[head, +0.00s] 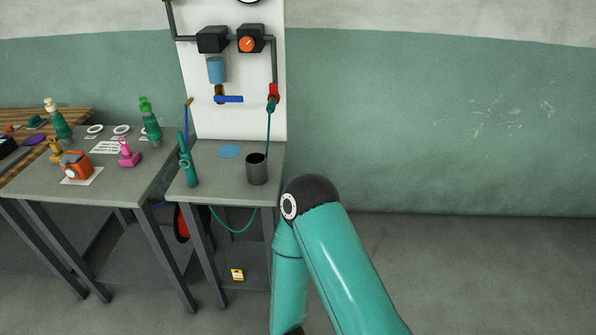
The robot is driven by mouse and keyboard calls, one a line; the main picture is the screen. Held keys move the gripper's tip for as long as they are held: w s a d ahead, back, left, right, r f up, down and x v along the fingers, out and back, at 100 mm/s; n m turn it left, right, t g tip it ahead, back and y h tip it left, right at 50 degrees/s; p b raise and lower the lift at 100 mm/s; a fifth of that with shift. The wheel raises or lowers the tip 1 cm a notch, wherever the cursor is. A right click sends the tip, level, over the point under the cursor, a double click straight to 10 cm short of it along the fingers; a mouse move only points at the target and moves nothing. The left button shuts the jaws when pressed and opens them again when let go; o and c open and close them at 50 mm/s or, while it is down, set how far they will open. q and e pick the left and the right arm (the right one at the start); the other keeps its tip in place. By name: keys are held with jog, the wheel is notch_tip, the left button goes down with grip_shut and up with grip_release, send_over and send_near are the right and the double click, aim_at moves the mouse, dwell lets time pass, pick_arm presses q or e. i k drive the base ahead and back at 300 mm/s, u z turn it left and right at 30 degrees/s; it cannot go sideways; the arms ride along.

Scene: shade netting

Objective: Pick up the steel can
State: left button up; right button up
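The steel can (257,169) is a dark grey, open-topped cylinder. It stands upright on the right part of the small grey table (214,190), close to its right edge. My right arm is in view at the lower middle, its elbow just right of and nearer than that table. The arm folds back down, and its gripper is below the picture. My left arm and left gripper do not show. Nothing touches the can except the table under it, as far as I can see.
A teal bottle-like tool (187,165) and a blue disc (229,152) share the table. Behind stands a white panel (236,125) with pipes and valves. A larger table (50,187) at left holds bottles (151,124) and a pink item (128,154). Floor at right is clear.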

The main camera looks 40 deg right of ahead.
aim_at(255, 162)
jog(key=z, duration=0.55)
jog(key=i, duration=1)
